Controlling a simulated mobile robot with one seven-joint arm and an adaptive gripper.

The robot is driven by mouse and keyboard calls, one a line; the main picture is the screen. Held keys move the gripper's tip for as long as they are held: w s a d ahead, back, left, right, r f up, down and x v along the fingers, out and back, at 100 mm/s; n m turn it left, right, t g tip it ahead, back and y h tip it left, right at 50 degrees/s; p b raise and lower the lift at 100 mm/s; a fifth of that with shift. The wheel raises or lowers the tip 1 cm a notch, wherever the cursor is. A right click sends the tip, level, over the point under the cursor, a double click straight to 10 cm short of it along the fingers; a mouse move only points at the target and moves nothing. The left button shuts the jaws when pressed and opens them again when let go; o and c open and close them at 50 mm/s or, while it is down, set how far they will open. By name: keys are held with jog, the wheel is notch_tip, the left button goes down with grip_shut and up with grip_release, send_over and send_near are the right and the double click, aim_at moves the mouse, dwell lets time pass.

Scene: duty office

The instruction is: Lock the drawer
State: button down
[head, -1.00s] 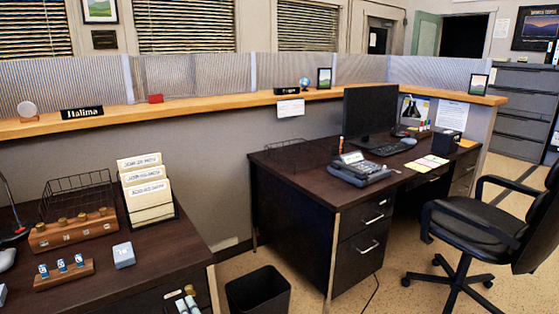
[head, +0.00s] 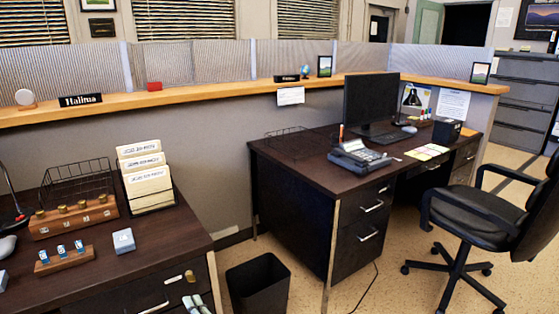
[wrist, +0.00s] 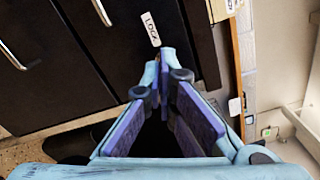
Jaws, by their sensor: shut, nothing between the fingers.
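The dark desk drawer (head: 130,297) is at the lower left of the head view, with a metal handle (head: 155,306) at the picture's bottom edge. A white label (head: 173,279) and a small brass-coloured lock piece (head: 190,276) are on its front at the right. The wrist view shows the label (wrist: 151,29) reading "LOCK" on a dark front. My gripper (head: 194,301) is just below the lock piece in the head view. In the wrist view its fingertips (wrist: 167,56) are together and empty, close to the label. The lock piece is not clear there, and I cannot tell whether I touch it.
On the near desk (head: 165,228) stand a file holder (head: 148,178), a wire tray (head: 77,182), a stamp rack (head: 75,218) and a small block (head: 123,241). A black bin (head: 258,288) stands on the floor to the right. More floor is clear before the far desk.

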jog(key=shift+m, duration=0.9)
jog(key=x, duration=0.6)
jog(key=shift+w+a+f+b, duration=0.1)
jog(key=shift+w+b, duration=0.05)
jog(key=shift+b, duration=0.15)
jog(key=shift+w+r, duration=0.1)
jog(key=shift+r, duration=0.15)
